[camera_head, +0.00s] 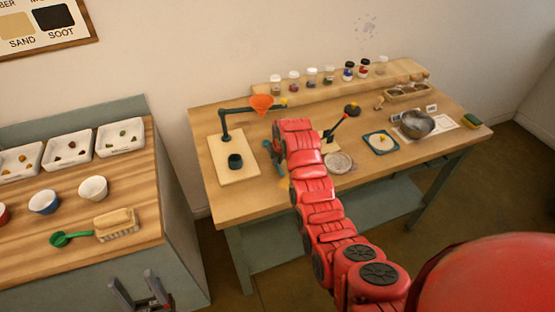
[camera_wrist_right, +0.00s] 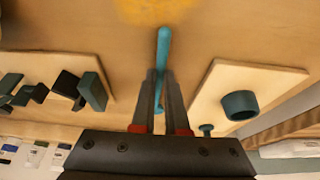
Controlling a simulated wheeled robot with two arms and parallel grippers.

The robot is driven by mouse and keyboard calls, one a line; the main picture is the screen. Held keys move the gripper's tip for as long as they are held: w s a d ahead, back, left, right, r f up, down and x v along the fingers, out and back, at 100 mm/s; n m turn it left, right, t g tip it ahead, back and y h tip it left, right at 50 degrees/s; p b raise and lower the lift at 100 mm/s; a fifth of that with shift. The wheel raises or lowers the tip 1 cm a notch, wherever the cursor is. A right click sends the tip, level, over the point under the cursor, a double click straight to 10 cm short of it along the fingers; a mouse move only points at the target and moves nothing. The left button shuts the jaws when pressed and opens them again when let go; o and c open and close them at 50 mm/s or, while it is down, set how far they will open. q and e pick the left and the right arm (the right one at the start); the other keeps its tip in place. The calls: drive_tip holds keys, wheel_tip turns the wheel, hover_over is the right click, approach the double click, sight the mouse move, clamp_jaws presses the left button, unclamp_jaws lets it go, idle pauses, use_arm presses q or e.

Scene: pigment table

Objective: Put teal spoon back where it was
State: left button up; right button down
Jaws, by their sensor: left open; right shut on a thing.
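The teal spoon (camera_wrist_right: 163,48) shows in the right wrist view as a slim teal handle between the two fingers. My right gripper (camera_wrist_right: 161,80) is shut on it. An orange-yellow patch of powder (camera_wrist_right: 155,10) lies past the spoon's far end; the end itself is not clear. In the head view my red right arm reaches over the wooden table (camera_head: 205,130) and mostly hides the gripper and spoon. My left gripper (camera_head: 140,288) is open and empty, low in front of the left counter.
A board (camera_head: 226,176) with a teal cup (camera_head: 235,161) and an orange funnel (camera_head: 262,103) on a stand is left of my right arm. A white dish (camera_head: 339,162), teal tile (camera_head: 381,143) and metal bowl (camera_head: 416,124) lie right. A green scoop (camera_head: 68,239) lies on the left counter.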

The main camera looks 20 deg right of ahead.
drive_tip(key=c, duration=0.9)
unclamp_jaws()
drive_tip(key=shift+r, duration=0.15)
